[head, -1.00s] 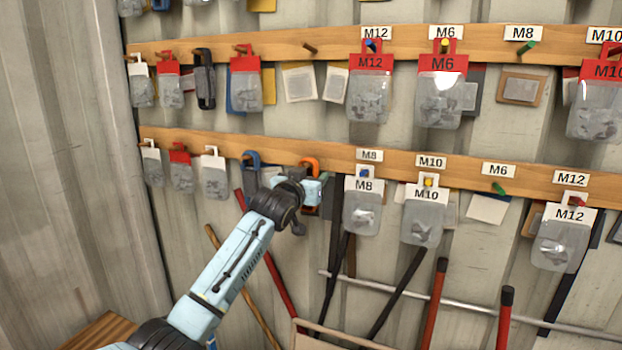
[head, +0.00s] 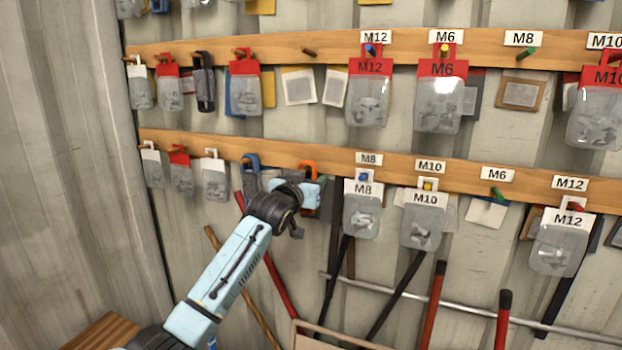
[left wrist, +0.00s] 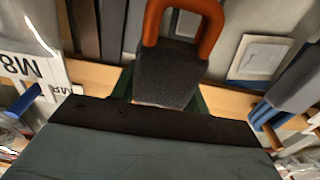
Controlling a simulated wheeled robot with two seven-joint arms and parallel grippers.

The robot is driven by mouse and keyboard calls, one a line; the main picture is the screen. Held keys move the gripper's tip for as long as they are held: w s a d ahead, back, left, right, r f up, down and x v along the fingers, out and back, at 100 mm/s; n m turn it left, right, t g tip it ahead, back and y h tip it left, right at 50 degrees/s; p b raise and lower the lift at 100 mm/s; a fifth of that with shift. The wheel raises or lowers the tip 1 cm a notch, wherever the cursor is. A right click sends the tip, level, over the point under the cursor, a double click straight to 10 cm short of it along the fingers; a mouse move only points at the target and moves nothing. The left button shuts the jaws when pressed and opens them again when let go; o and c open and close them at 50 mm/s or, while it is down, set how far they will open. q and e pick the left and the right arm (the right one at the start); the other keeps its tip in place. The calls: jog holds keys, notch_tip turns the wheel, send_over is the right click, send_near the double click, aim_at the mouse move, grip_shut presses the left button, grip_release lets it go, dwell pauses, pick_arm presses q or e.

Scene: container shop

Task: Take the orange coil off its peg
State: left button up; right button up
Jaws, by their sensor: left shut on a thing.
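The orange coil (head: 308,165) is at the lower wooden rail, between the blue coil (head: 250,161) and the M8 packet (head: 362,212). My right gripper is out of view.
The M8 packet hangs close to the right of my left gripper, and the blue coil close to the left. White-topped packets (head: 214,178) hang further left. Long tool handles (head: 432,310) and a metal bar (head: 470,312) are below. An upper rail (head: 290,50) holds more packets.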

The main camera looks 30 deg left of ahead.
pick_arm(q)
jog(key=shift+s+r+p, duration=0.35)
jog(key=shift+s+r, duration=0.1)
jog(key=shift+s, duration=0.4)
jog(key=shift+s+p, duration=0.5)
jog(key=shift+s, duration=0.1)
jog(key=shift+s+d, duration=0.1)
jog(key=shift+s, duration=0.45)
jog(key=shift+f, duration=0.1)
jog(key=shift+s+d+p, duration=0.15)
jog(key=shift+s+p, duration=0.4)
jog(key=shift+s, duration=1.95)
